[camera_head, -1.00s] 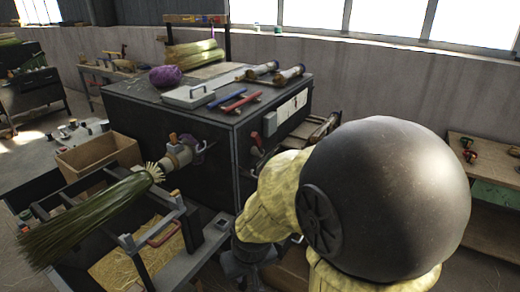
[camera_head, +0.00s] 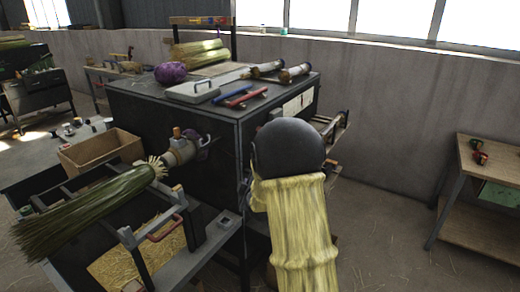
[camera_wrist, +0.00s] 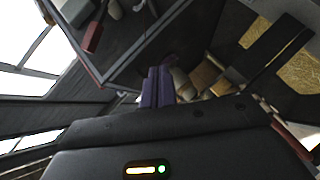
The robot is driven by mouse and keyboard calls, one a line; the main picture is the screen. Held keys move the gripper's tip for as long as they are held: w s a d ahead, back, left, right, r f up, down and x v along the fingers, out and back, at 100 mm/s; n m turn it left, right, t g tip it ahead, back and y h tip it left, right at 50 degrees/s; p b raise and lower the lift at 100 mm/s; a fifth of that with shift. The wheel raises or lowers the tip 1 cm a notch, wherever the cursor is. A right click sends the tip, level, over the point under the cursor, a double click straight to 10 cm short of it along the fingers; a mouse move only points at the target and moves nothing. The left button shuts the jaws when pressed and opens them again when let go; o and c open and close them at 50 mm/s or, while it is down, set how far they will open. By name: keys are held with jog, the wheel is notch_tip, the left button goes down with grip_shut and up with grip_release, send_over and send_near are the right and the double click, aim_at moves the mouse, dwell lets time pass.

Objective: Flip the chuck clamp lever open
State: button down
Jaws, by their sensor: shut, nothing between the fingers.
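The chuck (camera_head: 180,153) is a beige cylinder on the front face of the dark machine (camera_head: 265,115). A lever with an orange-brown grip (camera_head: 177,132) stands up on it. A green broom bundle (camera_head: 85,212) lies to its left, its pale cut end toward the chuck. In the wrist view the chuck seems to be the beige round form (camera_wrist: 182,84) just right of my fingertips; the lever is not clear there. My gripper (camera_wrist: 158,72) shows two purple fingers side by side, shut and empty. Contact cannot be judged.
A cardboard box (camera_head: 100,152) stands left of the chuck. A frame with a red handle (camera_head: 165,228) and a straw tray (camera_head: 135,250) are below. Tools and a purple ball (camera_head: 170,73) lie on the machine top. A wooden bench (camera_head: 485,180) stands right, with open floor before it.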

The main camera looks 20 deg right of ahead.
jog(key=w+d+f+n+t+b, duration=0.1)
jog(key=w+d+n+t+b, duration=0.2)
jog(key=w+d+n+t, duration=0.3)
jog(key=d+n+t, duration=0.1)
jog(key=n+t, duration=0.1)
jog(key=n, duration=0.1)
jog(key=shift+w+d+f+n, duration=0.15)
jog(key=shift+d+f+n, duration=0.15)
jog(key=shift+d+f, duration=0.1)
jog(key=w+d+r+p, duration=0.3)
jog(key=w+d+r, duration=0.1)
jog(key=w, duration=0.7)
jog(key=shift+w+r, duration=0.15)
jog(key=shift+r, duration=0.5)
jog(key=shift+d+r+h, duration=0.1)
jog(key=shift+r+h, duration=0.05)
jog(key=shift+h, duration=0.25)
